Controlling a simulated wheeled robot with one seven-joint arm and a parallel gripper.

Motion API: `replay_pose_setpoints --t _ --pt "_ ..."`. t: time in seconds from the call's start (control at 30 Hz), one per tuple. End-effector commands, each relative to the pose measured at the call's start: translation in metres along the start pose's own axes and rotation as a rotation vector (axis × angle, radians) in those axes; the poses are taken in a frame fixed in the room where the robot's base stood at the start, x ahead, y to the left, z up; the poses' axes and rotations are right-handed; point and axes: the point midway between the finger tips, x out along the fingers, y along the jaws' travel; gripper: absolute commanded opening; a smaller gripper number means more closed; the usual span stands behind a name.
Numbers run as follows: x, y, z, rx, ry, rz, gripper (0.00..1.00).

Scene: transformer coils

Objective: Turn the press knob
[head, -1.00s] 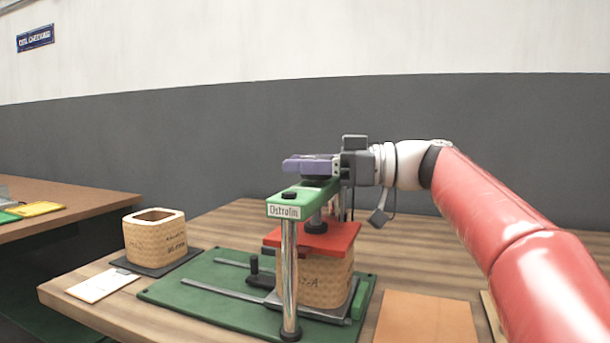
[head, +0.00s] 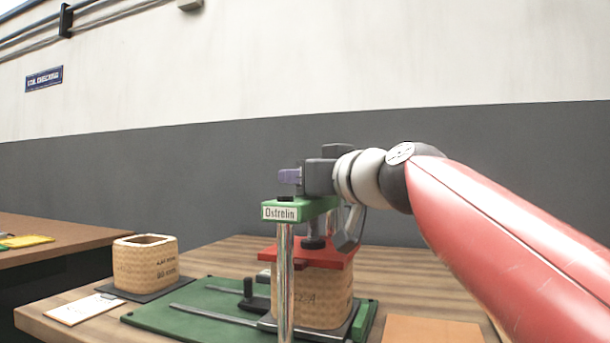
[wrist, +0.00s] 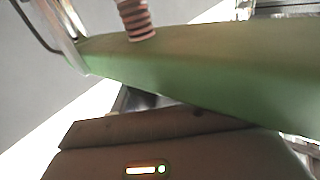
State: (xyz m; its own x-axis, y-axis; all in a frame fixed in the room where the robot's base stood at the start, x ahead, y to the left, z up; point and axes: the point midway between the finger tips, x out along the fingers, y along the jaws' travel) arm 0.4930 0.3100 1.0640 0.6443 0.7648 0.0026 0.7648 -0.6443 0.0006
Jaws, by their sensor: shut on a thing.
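My gripper (head: 290,177), with purple fingers, is just above the beam and is shut on the press knob. The knob itself is hidden by the fingers and gripper body. In the wrist view the green beam (wrist: 190,72) fills the middle, with a striped threaded post (wrist: 137,20) rising behind it.
A green base plate (head: 150,318) with rails and a black handle (head: 247,290) lies under the press. A second coil (head: 146,264) stands on a dark pad at left, beside a white card (head: 84,309). A brown board (head: 430,329) lies at right.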

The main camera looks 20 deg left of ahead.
Motion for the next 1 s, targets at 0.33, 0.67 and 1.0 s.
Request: replay_pose_setpoints --t 0.33,0.67,1.0 --pt "0.0005 0.0016 -0.0006 0.000 -0.004 0.126 0.24" --pt "0.0004 0.0024 0.0010 0.000 -0.003 0.159 0.24" --pt "0.0006 0.0025 0.0016 0.001 -0.004 0.158 0.50"
